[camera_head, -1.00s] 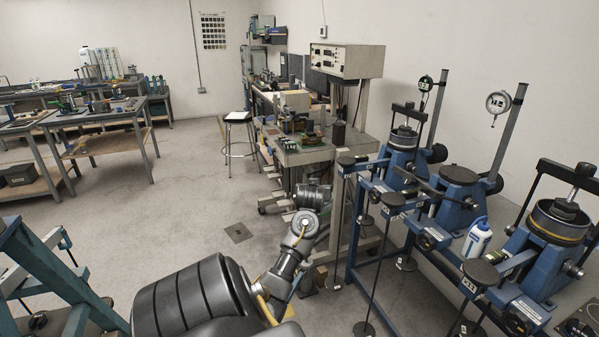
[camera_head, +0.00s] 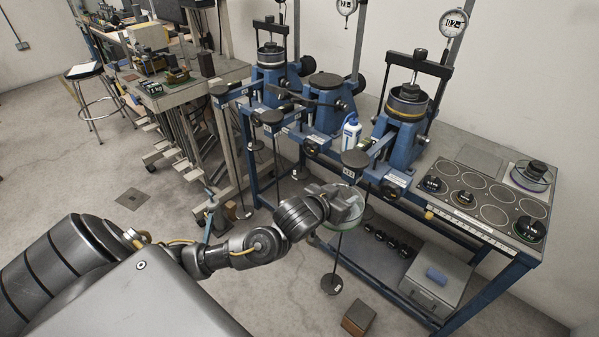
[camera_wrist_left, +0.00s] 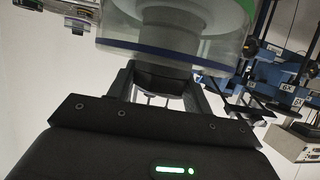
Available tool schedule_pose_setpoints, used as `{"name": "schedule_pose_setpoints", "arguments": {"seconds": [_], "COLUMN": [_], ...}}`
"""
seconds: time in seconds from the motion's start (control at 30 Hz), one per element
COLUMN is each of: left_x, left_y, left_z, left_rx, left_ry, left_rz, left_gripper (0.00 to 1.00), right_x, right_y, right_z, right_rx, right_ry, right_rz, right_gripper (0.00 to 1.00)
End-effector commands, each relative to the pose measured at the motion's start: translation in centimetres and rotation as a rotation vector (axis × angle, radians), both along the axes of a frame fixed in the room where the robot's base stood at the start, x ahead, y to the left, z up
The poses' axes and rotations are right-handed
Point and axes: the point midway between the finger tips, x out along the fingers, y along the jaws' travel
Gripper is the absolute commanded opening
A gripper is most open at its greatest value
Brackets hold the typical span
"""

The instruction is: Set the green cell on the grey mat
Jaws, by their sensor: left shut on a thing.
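My left gripper (camera_head: 332,202) is shut on the green cell (camera_head: 350,206), a clear cylinder held in front of the blue bench frames. In the left wrist view the cell (camera_wrist_left: 180,38) fills the top, with a blue band low on its wall and a green part at the upper right. The left gripper's jaws (camera_wrist_left: 165,82) meet its near side. The grey mat (camera_head: 479,159) looks like the plain grey square at the back of the right-hand bench top; the cell is well to its left, apart from it. My right gripper is in neither view.
On the right bench a panel of round outlines (camera_head: 490,194) lies in front of the mat, holding dark weights (camera_head: 530,229).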

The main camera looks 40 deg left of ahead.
Motion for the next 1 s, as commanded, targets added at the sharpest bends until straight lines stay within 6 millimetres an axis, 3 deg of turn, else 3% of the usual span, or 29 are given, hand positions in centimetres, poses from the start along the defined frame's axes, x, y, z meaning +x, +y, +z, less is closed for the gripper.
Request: {"name": "schedule_pose_setpoints", "arguments": {"seconds": [0.03, 0.2, 0.4, 0.6, 1.0], "left_x": [-0.6, -3.7, -7.4, -9.2, -9.9], "left_y": [-2.3, -9.1, -14.8, -17.2, -18.0], "left_z": [0.8, 2.1, 3.6, 4.7, 5.1], "left_rx": [-0.003, -0.007, -0.011, -0.009, -0.001], "left_ry": [-0.01, -0.009, -0.005, -0.004, -0.003], "left_rz": [-0.047, -0.193, -0.342, -0.418, -0.449], "left_gripper": [0.0, 0.0, 0.0, 0.0, 0.0], "right_x": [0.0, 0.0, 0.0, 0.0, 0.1], "right_y": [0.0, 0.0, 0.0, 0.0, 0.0], "right_z": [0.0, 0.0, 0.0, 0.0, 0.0], "right_rx": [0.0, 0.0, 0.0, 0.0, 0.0], "right_ry": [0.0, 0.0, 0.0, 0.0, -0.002], "right_rz": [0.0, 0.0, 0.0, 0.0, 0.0], "right_gripper": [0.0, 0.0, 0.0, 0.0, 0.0]}}
